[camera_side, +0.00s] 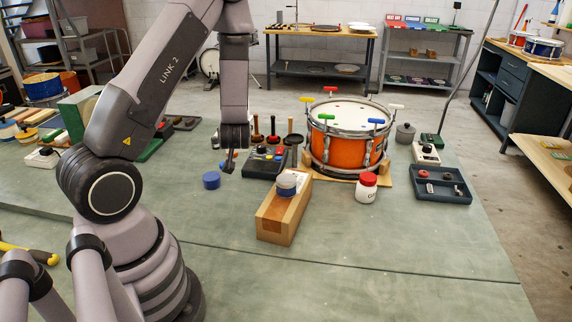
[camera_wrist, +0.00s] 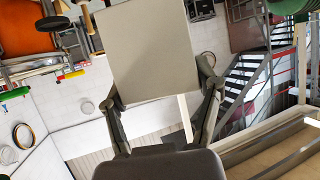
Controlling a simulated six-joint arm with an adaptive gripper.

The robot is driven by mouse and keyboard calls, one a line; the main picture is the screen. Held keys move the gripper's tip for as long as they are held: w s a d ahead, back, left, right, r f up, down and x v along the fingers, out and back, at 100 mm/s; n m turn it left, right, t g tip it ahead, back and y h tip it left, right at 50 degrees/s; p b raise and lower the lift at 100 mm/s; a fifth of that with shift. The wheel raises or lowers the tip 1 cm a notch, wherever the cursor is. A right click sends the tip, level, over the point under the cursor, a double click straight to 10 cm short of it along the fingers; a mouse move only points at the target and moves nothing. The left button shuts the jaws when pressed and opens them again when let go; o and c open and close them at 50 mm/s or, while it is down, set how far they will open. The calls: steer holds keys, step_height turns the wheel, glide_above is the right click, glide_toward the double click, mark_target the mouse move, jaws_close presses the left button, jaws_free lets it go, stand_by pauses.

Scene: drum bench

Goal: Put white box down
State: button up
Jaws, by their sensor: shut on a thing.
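A plain pale grey-white box (camera_wrist: 152,48) fills the upper middle of the wrist view, between the two fingers of my gripper (camera_wrist: 163,92). The fingers press on its left and right sides, so my gripper is shut on it. In the side view my gripper (camera_side: 229,162) hangs above the green bench, left of the black control box. I cannot make out the held box there. Whether it touches anything beneath is hidden.
An orange drum (camera_side: 345,145) stands on the right. A wooden block (camera_side: 283,218) carries a small round container (camera_side: 287,186). A blue cylinder (camera_side: 211,181), a white jar with red lid (camera_side: 366,188) and a dark tray (camera_side: 440,187) are nearby. The front bench is clear.

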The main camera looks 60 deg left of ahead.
steer(key=s+a+n+g, duration=0.2)
steer(key=s+n+g, duration=0.75)
steer(key=s, duration=0.45)
steer(key=shift+g, duration=0.65)
steer(key=shift+s+f, duration=0.2)
steer(key=shift+f, duration=8.35)
steer(key=shift+f, duration=0.15)
steer(key=o, duration=1.2)
